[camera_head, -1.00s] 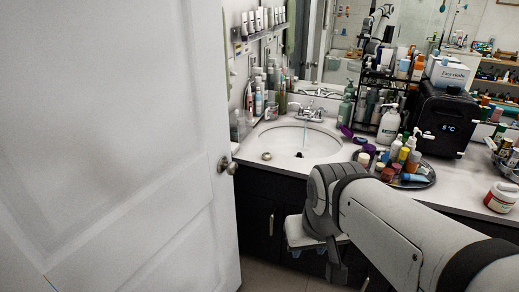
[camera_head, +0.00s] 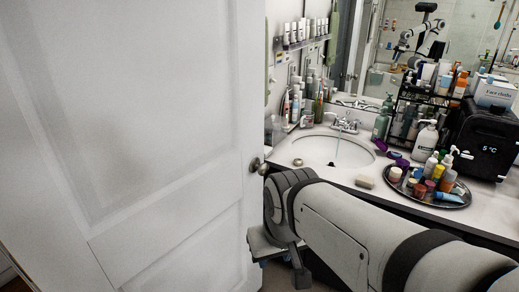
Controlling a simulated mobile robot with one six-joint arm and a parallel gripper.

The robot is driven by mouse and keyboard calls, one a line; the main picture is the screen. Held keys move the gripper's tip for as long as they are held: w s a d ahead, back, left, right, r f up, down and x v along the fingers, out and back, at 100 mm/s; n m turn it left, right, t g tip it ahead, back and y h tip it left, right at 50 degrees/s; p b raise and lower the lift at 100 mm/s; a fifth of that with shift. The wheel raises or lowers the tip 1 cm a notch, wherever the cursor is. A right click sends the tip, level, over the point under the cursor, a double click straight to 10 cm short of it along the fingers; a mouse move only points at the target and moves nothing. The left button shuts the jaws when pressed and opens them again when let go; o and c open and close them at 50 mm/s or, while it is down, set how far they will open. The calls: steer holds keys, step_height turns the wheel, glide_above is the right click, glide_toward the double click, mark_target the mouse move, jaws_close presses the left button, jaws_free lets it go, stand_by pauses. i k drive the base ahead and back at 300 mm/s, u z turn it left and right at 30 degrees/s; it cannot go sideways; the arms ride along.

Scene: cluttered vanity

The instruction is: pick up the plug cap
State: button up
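A small round metallic piece, which looks like the plug cap (camera_head: 298,162), lies on the counter at the left front rim of the sink (camera_head: 322,150). My gripper (camera_head: 283,268) hangs below and in front of the counter edge, low in the picture and apart from the cap. It points downward, and I see no object in it. Its fingers are partly hidden by its own body and the arm, so their opening is unclear.
A white door (camera_head: 130,130) fills the left side, its knob (camera_head: 257,165) close to my arm. A soap bar (camera_head: 364,181) lies on the counter. A round tray (camera_head: 457,202) of bottles stands right of the sink.

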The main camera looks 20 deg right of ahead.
mark_target(297, 161)
steer(key=u, duration=0.05)
steer(key=i, duration=1)
